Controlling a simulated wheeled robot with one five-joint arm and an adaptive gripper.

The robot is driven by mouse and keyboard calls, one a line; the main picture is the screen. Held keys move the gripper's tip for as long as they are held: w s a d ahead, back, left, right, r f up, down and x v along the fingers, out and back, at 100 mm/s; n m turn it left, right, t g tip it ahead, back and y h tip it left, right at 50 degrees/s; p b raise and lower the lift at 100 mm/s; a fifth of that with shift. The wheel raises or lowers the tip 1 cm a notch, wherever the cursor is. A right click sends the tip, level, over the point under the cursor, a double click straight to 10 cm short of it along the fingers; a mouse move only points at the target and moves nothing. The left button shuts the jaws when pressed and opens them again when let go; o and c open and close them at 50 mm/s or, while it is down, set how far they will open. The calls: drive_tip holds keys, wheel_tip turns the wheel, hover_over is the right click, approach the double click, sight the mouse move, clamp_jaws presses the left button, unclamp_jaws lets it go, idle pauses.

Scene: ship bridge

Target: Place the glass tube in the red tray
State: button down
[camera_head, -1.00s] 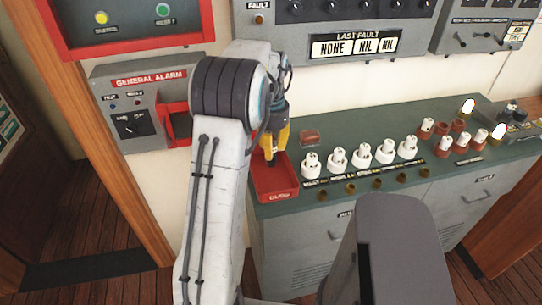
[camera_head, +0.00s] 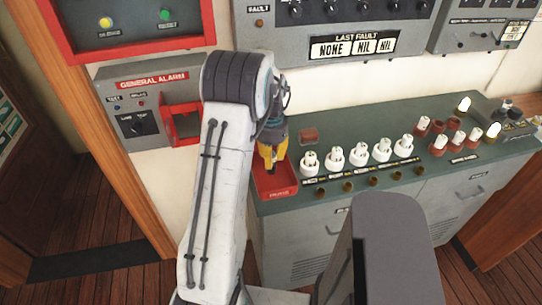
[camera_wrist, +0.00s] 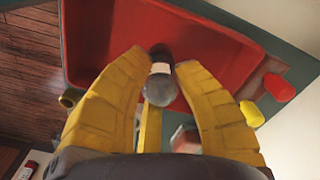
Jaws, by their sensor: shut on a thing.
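The red tray (camera_head: 277,194) sits at the left end of the green-topped counter and bears a label on its front. It fills much of the upper wrist view (camera_wrist: 213,30). My gripper (camera_head: 269,168) points down over the tray, its yellow fingers overlapping the tray's inside in the head view. In the wrist view, my gripper (camera_wrist: 160,62) is shut on the glass tube (camera_wrist: 159,90), which shows a clear rounded end, a pale band and a dark far end. The tube is hidden in the head view. I cannot tell whether it touches the tray floor.
A row of white holders (camera_head: 358,155) stands right of the tray, with brass sockets (camera_head: 372,179) in front. A small reddish block (camera_head: 309,134) lies behind the tray. Several red and white pieces (camera_head: 455,138) stand farther right. The wall and alarm panel (camera_head: 150,108) are close behind and left.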

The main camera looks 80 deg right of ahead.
drive_tip(key=shift+f, duration=0.15)
drive_tip(key=c, duration=1)
unclamp_jaws()
drive_tip(key=shift+c, duration=0.2)
drive_tip(key=shift+r+b, duration=0.3)
drive_tip(key=shift+r, duration=1.2)
drive_tip(key=shift+d+r+b, duration=0.1)
drive_tip(key=shift+r+b, duration=0.25)
drive_tip(key=shift+b, duration=0.45)
wheel_tip(320, 180, up, 8)
drive_tip(key=b, duration=0.3)
drive_tip(key=shift+r, duration=0.35)
